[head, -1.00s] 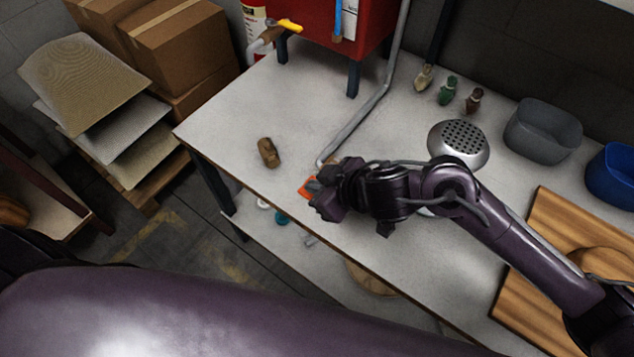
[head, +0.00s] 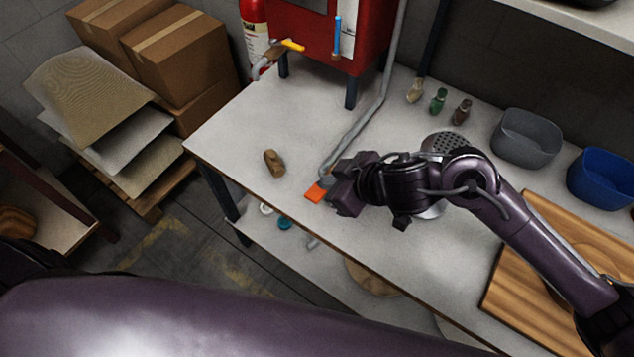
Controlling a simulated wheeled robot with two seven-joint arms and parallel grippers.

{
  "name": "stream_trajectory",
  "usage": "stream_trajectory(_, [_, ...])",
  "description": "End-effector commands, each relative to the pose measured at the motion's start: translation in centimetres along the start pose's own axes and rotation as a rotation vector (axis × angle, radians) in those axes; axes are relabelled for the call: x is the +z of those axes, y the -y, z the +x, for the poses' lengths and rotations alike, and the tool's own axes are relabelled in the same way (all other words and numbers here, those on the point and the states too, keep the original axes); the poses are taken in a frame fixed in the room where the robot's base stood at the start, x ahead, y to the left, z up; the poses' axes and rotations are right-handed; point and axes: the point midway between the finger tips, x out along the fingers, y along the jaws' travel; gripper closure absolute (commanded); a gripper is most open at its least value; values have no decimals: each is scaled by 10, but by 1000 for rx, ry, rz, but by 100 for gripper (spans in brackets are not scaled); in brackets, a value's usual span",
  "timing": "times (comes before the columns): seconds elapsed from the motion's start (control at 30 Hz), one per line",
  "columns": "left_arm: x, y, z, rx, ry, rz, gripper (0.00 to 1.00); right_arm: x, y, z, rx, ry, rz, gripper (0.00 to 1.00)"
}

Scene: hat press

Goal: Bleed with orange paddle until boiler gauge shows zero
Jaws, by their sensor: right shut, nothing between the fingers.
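The orange paddle (head: 315,192) sits at the lower end of the grey pipe (head: 363,122), close to the front edge of the bench. My right gripper (head: 333,195) is shut and empty just to the right of the paddle. The gripper covers part of the paddle's right end, so I cannot tell whether they touch. The red boiler (head: 362,38) stands on dark legs at the back, its top cut off by the frame. I see no gauge face. My left gripper is out of view.
A yellow lever (head: 293,45) and a blue lever (head: 338,32) are at the boiler. A small brown object (head: 274,162) lies left of the paddle. Grey (head: 527,138) and blue (head: 600,180) bins and a wooden board (head: 515,265) occupy the right.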

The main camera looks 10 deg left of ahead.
Motion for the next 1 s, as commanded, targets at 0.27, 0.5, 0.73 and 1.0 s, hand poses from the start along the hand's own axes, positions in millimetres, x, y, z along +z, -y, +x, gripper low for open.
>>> stream_trajectory(0.27, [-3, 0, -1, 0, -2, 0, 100, 2, -6, -54, 2, 2, -1, 100])
stream_trajectory(0.5, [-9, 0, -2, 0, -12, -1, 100, 2, -8, -69, 1, 1, 1, 100])
stream_trajectory(0.73, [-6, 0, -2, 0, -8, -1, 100, 2, -8, -69, 0, 1, 1, 100])
stream_trajectory(1.0, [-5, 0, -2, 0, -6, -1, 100, 2, -7, -69, 0, 1, 1, 100])
